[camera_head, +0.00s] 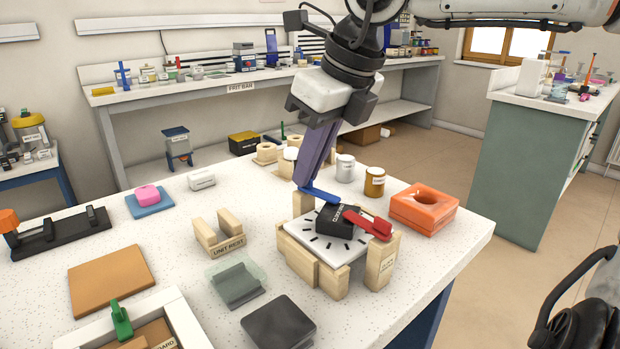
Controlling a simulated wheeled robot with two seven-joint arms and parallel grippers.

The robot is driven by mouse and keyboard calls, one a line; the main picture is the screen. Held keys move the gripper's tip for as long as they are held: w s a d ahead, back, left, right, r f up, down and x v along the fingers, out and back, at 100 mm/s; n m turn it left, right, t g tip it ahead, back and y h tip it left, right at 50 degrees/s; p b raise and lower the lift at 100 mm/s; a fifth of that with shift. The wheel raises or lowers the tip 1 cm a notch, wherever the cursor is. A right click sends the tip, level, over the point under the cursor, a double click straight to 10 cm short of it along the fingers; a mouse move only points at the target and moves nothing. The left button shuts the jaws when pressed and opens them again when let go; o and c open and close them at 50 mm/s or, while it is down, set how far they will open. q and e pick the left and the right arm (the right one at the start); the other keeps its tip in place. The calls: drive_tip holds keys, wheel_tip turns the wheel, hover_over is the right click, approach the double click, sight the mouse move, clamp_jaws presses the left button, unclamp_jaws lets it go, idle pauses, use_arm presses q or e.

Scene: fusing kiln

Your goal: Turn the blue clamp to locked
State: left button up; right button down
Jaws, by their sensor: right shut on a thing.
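The blue clamp (322,194) is a short blue lever at the back left of a white plate (325,252) with black dial marks. The plate rests on several wooden blocks. A black block (335,221) sits on the plate, with a red lever (367,223) at its right side. My right gripper (303,186) reaches down from above with its purple fingers shut on the outer left end of the blue clamp. The fingers hide part of that end. My left gripper is out of view.
A wooden unit rest (220,232), a clear greenish stand (238,284) and a dark square pad (278,325) lie left and in front. The table's right edge is close.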

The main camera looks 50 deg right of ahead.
drive_tip(key=shift+a+m+h+b, duration=0.1)
drive_tip(key=shift+m+h+b, duration=0.3)
drive_tip(key=shift+m+b, duration=0.5)
drive_tip(key=shift+m, duration=0.3)
drive_tip(key=c, duration=1.9)
unclamp_jaws()
drive_tip(key=shift+c, duration=0.2)
drive_tip(key=p+v, duration=0.2)
drive_tip(key=v, duration=0.8)
drive_tip(key=shift+r, duration=0.2)
drive_tip(key=shift+a, duration=0.1)
